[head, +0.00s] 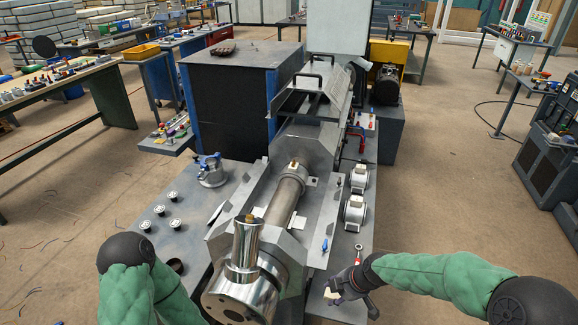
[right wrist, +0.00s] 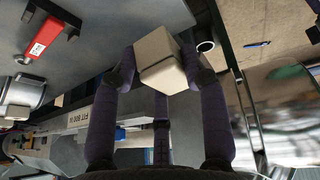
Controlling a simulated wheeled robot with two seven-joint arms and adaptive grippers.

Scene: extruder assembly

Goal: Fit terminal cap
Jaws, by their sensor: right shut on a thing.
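My right gripper (head: 338,289) is shut on a small cream terminal cap (head: 331,295), low at the right of the machine bench. In the right wrist view the cap (right wrist: 160,60) is a box shape held between the dark fingers, slightly tilted, with a dark line across it. The cap appears apart from the bench surface. Two white round units with pale tops stand on the bench's right side, a far one (head: 358,181) and a near one (head: 354,214). My left arm enters at the lower left; its gripper is out of view.
The steel extruder barrel (head: 287,200) runs along the bench middle, ending in a shiny vertical cylinder (head: 246,245) near me. A red-ended tool (head: 358,252) and a blue-handled part (head: 324,245) lie on the right side. Several round pieces sit on the left.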

